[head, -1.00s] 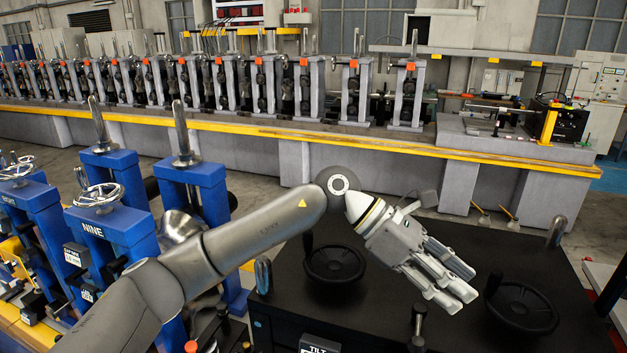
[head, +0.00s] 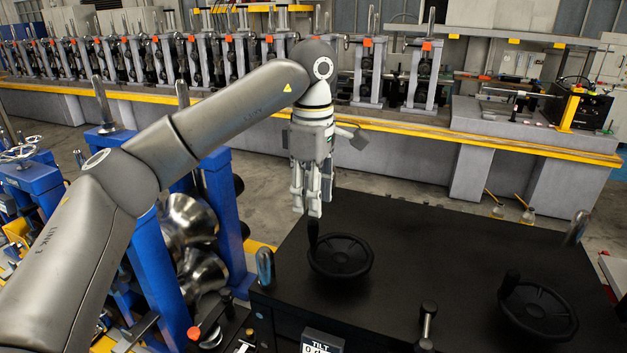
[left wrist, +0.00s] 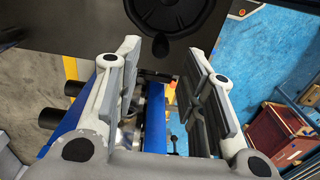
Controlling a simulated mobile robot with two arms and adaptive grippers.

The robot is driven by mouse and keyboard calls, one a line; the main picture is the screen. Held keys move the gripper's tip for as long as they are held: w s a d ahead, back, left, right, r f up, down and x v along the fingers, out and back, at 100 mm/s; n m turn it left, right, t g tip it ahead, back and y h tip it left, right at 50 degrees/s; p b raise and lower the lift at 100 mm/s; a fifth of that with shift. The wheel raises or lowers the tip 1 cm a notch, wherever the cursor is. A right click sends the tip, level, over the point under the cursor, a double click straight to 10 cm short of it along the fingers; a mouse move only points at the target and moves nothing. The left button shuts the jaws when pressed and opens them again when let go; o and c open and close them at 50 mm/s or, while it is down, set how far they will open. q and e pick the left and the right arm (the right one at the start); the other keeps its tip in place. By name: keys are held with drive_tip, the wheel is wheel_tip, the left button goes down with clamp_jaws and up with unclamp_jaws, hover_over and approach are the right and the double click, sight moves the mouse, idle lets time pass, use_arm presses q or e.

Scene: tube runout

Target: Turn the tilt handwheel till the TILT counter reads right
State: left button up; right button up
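Two black handwheels lie on the black machine top (head: 440,250). The left handwheel (head: 342,258) stands behind the TILT counter and has an upright knob (head: 312,233) on its rim. The right handwheel (head: 538,308) is farther right. The TILT counter (head: 321,343) is cut off at the bottom edge, so its reading cannot be made out. My left gripper (head: 306,210) points down, above and just behind the left handwheel's knob, apart from it. In the left wrist view its fingers (left wrist: 162,105) are spread with nothing between them; the handwheel (left wrist: 172,14) shows beyond them. My right gripper is not in view.
Metal posts (head: 265,268) rise at the machine top's corners. A short black lever (head: 428,322) stands between the handwheels at the front edge. Blue roll stands (head: 212,215) are at the left. A long bench with a yellow edge (head: 420,140) runs behind.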

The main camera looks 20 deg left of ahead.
sight(312, 221)
use_arm(q)
wheel_tip(312, 221, down, 7)
drive_tip(key=b, duration=0.3)
drive_tip(key=shift+r+b, duration=0.1)
drive_tip(key=shift+b, duration=0.3)
drive_tip(key=shift+r+p, duration=0.35)
drive_tip(key=shift+f, duration=0.1)
clamp_jaws()
drive_tip(key=shift+s, duration=0.1)
